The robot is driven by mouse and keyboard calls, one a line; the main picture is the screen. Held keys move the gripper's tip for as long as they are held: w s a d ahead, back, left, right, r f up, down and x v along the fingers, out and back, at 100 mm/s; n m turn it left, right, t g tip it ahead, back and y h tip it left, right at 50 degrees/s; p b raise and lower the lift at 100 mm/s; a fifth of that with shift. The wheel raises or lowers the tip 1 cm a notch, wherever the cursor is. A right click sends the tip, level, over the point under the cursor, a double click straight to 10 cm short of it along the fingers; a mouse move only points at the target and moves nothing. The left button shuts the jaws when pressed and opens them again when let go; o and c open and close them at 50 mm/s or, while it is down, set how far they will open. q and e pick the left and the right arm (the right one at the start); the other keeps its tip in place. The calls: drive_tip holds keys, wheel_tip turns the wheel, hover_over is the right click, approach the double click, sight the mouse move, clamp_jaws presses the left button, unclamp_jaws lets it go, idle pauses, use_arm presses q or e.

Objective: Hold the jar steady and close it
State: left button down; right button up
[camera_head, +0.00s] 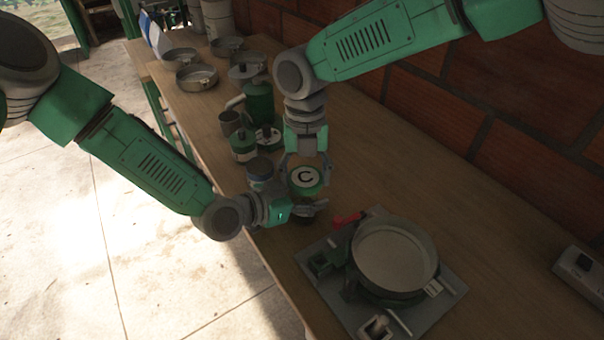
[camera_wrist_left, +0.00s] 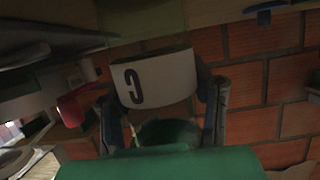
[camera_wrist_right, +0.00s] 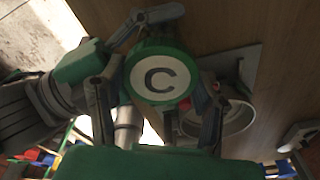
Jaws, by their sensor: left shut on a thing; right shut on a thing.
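The green lid (camera_head: 306,177), with a white disc and a black C, is between the fingers of my right gripper (camera_head: 306,162). It shows face-on in the right wrist view (camera_wrist_right: 160,78). The jar's white label with a C (camera_wrist_left: 157,78) is between the fingers of my left gripper (camera_wrist_left: 165,110) in the left wrist view. In the head view my left gripper (camera_head: 305,208) is just below the lid, and the jar is mostly hidden there. Both grippers are shut on their pieces. I cannot tell whether the lid is seated on the jar.
A round metal pan (camera_head: 395,255) on a grey base plate (camera_head: 450,300) stands in front, with a red handle (camera_head: 347,219) beside it. Several canisters, including a green one (camera_head: 259,101), stand behind my grippers. A brick wall (camera_head: 420,110) borders the table (camera_head: 480,235).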

drive_tip(key=shift+f, duration=0.45)
drive_tip(key=shift+o, duration=0.4)
drive_tip(key=shift+f, duration=0.5)
drive_tip(key=shift+o, duration=0.2)
drive_tip(key=shift+w+a+r+g+h, duration=0.15)
drive_tip(key=shift+r+g+h, duration=0.15)
drive_tip(key=shift+g, duration=0.2)
drive_tip(key=shift+c, duration=0.6)
drive_tip(key=shift+r, duration=0.2)
drive_tip(key=shift+s+a+r, duration=0.1)
drive_tip(key=shift+s, duration=0.15)
